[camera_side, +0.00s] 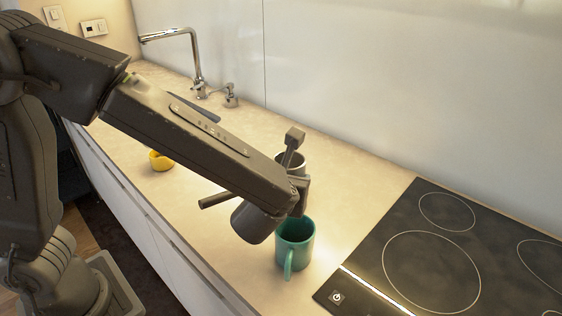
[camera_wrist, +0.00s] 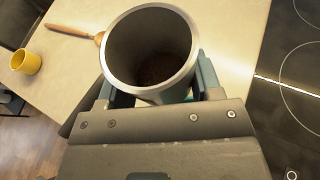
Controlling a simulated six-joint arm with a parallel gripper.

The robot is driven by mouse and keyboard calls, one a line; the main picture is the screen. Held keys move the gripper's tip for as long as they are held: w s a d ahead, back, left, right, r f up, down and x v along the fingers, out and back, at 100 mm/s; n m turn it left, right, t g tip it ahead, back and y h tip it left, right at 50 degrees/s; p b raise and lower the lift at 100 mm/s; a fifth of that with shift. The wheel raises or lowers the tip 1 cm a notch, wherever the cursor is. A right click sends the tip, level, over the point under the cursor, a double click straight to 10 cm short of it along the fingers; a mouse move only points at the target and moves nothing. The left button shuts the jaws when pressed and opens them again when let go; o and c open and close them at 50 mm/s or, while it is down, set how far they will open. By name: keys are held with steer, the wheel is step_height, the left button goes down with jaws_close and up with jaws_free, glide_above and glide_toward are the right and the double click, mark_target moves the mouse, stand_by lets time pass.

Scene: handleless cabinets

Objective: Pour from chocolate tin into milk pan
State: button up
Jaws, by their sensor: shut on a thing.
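My gripper (camera_side: 297,168) is shut on a metal chocolate tin (camera_side: 292,159), holding it above the counter with its mouth turned up. In the wrist view the tin's bright rim (camera_wrist: 109,68) and inside fill the middle, with dark brown contents at the bottom. My fingers (camera_wrist: 160,85) clasp its sides. A wooden handle (camera_wrist: 72,33) runs towards the tin from the left; it seems to belong to the milk pan, whose body is hidden.
A teal mug (camera_side: 295,247) stands on the counter (camera_side: 340,205) close to my gripper. A yellow cup (camera_side: 160,162) stands farther left and also shows in the wrist view (camera_wrist: 27,62). The black hob (camera_side: 460,245) is at right. A tap (camera_side: 195,65) rises at the back.

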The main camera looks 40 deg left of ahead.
steer(key=shift+f, duration=1)
steer(key=shift+w+a+r, duration=0.1)
steer(key=shift+w+a+r+n+g+h, duration=0.3)
steer(key=shift+a+r+g+h, duration=0.05)
steer(key=shift+g+h, duration=0.35)
steer(key=shift+w+a+f+g+h, duration=0.4)
steer(key=shift+a+g+h, duration=0.1)
steer(key=shift+g, duration=0.2)
steer(key=shift+w+a+f+n+g+h, duration=0.25)
steer(key=shift+f+g+h, duration=0.1)
steer(key=shift+f, duration=0.25)
steer(key=shift+w+a+f+n+g+h, duration=0.1)
steer(key=shift+a+f+n+g+h, duration=0.1)
steer(key=shift+f+g+h, duration=0.25)
steer(key=r+g+h, duration=0.2)
steer(key=w+a+n+g+h, duration=0.1)
steer(key=h, duration=0.1)
steer(key=shift+r, duration=0.4)
steer(key=shift+w+a+r+n+g+h+p, duration=0.15)
steer(key=shift+r+n+g+h+p, duration=0.1)
steer(key=shift+r+g+h+p, duration=0.6)
